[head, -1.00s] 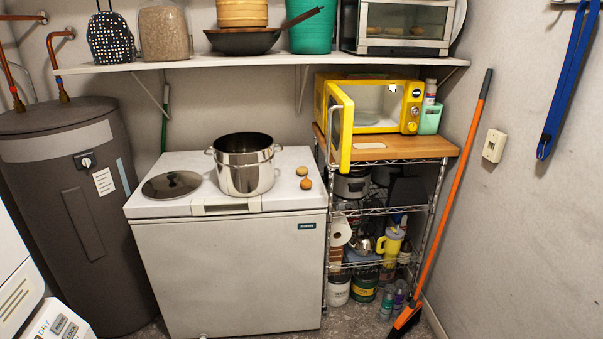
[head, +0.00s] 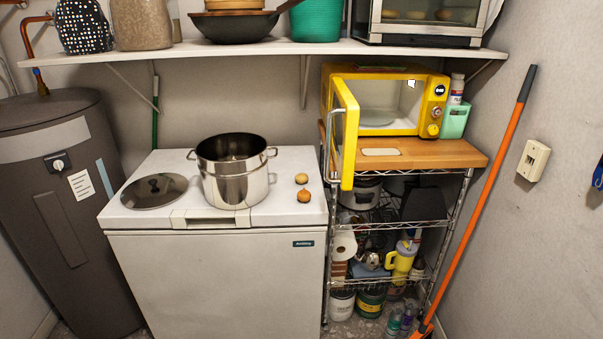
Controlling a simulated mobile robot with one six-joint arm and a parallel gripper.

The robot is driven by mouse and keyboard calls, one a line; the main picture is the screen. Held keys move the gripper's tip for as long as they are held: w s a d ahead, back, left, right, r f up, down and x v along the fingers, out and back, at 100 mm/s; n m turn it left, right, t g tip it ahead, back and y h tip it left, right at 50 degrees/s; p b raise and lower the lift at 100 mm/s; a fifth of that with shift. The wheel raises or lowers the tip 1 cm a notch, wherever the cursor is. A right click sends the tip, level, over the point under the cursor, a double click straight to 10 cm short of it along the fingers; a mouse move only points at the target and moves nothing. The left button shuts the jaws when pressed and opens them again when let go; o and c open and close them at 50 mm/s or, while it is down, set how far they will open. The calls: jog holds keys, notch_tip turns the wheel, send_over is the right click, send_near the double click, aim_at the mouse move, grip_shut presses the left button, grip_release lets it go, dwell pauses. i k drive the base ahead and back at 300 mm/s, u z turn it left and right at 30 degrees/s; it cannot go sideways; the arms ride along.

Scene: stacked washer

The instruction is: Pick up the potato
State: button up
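A small tan, roundish item that looks like the potato (head: 301,179) lies on the white chest freezer's lid (head: 255,163), right of the steel pot. A more orange-brown item, perhaps an onion (head: 304,195), lies just in front of it. Both are small in the picture, so I cannot be sure which is which. My gripper is not in view.
An open steel pot (head: 233,170) and a dark round lid (head: 153,190) stand on the freezer. Right of it, a yellow microwave (head: 430,105) with its door open sits on a wire rack. A shelf (head: 250,48) hangs above. An orange-handled broom (head: 490,190) leans at right.

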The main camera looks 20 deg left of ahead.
aim_at(303, 178)
jog(key=u, duration=0.05)
jog(key=i, duration=1.05)
jog(key=z, duration=0.75)
jog(key=k, duration=0.1)
jog(key=u, duration=2.45)
jog(key=k, duration=0.25)
jog(key=u, duration=2.05)
